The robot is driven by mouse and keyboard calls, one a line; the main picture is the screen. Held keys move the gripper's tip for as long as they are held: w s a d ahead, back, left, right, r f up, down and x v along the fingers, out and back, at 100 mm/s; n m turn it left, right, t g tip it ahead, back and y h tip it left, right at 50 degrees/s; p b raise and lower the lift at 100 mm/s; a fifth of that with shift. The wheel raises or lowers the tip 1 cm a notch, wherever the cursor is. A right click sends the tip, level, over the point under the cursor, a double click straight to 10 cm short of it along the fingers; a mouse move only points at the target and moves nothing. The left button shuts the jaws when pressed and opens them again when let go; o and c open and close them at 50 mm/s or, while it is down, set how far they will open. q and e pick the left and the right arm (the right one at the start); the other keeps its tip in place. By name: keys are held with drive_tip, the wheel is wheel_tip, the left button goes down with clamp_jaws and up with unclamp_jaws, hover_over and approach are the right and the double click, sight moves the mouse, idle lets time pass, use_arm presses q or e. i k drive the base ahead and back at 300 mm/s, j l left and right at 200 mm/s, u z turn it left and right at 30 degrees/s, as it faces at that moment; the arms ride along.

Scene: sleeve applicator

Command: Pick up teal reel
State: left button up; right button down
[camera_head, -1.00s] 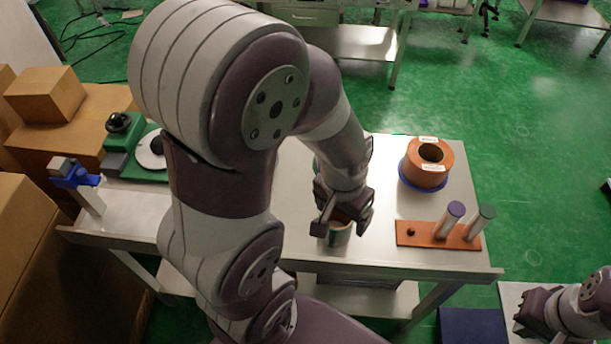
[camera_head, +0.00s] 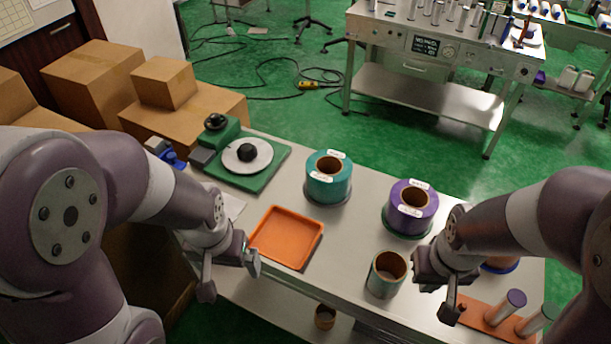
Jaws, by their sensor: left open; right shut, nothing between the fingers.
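The teal reel (camera_head: 318,189) stands upright on the table with white labels on its top and side. It sits behind the orange tray and left of the purple reel (camera_head: 402,218). My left gripper (camera_head: 231,278) is open and empty at the table's front left, in front of the orange tray (camera_head: 287,238) and well short of the teal reel.
A green machine (camera_head: 270,173) with a white disc stands at the back left. A red-orange base (camera_head: 483,317) with upright pegs lies at the front right. Cardboard boxes (camera_head: 185,110) are left of the table. Bare tabletop lies between the tray and the reels.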

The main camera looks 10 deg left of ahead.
sight(328, 172)
drive_tip(key=i+j, duration=0.1)
drive_tip(key=j, duration=0.25)
drive_tip(key=i+j, duration=0.15)
drive_tip(key=j, duration=0.2)
drive_tip(key=i+j, duration=0.1)
drive_tip(key=j, duration=0.25)
drive_tip(key=j+z, duration=0.15)
drive_tip(key=z, duration=1.6)
drive_tip(key=i+j, duration=0.05)
